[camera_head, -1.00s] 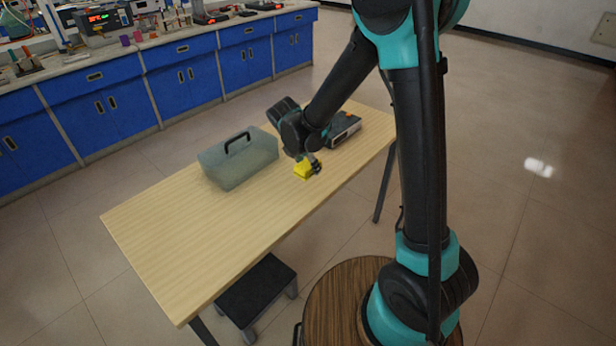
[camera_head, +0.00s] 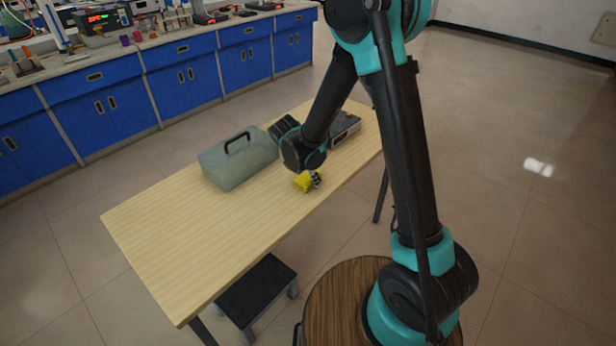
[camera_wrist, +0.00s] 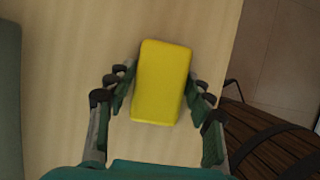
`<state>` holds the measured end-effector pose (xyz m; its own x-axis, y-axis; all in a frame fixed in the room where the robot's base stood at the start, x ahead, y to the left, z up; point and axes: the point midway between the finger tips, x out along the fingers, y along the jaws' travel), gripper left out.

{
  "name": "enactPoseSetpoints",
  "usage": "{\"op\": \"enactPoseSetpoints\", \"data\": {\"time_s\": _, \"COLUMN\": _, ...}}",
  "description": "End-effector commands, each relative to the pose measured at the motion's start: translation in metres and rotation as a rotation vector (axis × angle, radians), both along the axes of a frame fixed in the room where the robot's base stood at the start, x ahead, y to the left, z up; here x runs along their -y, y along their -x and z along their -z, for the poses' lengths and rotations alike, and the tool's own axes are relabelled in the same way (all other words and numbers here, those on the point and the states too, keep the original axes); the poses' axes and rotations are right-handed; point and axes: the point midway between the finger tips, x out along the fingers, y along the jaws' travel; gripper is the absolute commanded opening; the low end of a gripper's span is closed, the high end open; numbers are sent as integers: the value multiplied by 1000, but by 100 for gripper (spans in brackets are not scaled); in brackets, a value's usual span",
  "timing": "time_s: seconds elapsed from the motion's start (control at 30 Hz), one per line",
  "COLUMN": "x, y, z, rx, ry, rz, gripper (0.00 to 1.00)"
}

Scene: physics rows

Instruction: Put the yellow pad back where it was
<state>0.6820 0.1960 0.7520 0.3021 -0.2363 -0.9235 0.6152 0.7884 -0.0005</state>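The yellow pad (camera_head: 303,182) is a small yellow block over the wooden table (camera_head: 170,238), right of the grey-green case. In the wrist view the yellow pad (camera_wrist: 162,82) lies between the two fingers of my gripper (camera_wrist: 160,88), with a finger against each long side. My gripper (camera_head: 314,179) is shut on it, seen from the head at the pad's right. I cannot tell whether the pad's underside touches the table.
A translucent grey-green case (camera_head: 240,163) with a black handle stands left of my gripper. A grey boxy device (camera_head: 343,129) stands behind my arm at the table's far right. A black step stool (camera_head: 256,287) is below the front edge. The table's left half is clear.

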Motion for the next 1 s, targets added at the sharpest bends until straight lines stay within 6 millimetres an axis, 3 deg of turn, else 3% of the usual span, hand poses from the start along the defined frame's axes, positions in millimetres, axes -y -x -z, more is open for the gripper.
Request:
{"op": "enactPoseSetpoints", "data": {"time_s": 0.1, "x": 0, "y": 0, "z": 0, "rx": 0, "ry": 0, "rz": 0, "gripper": 70}}
{"op": "enactPoseSetpoints", "data": {"time_s": 0.53, "x": -1, "y": 2, "z": -7, "rx": 0, "ry": 0, "rz": -1, "gripper": 70}}
{"op": "enactPoseSetpoints", "data": {"time_s": 1.0, "x": -19, "y": 26, "z": -79, "rx": 0, "ry": 1, "rz": -2, "gripper": 70}}
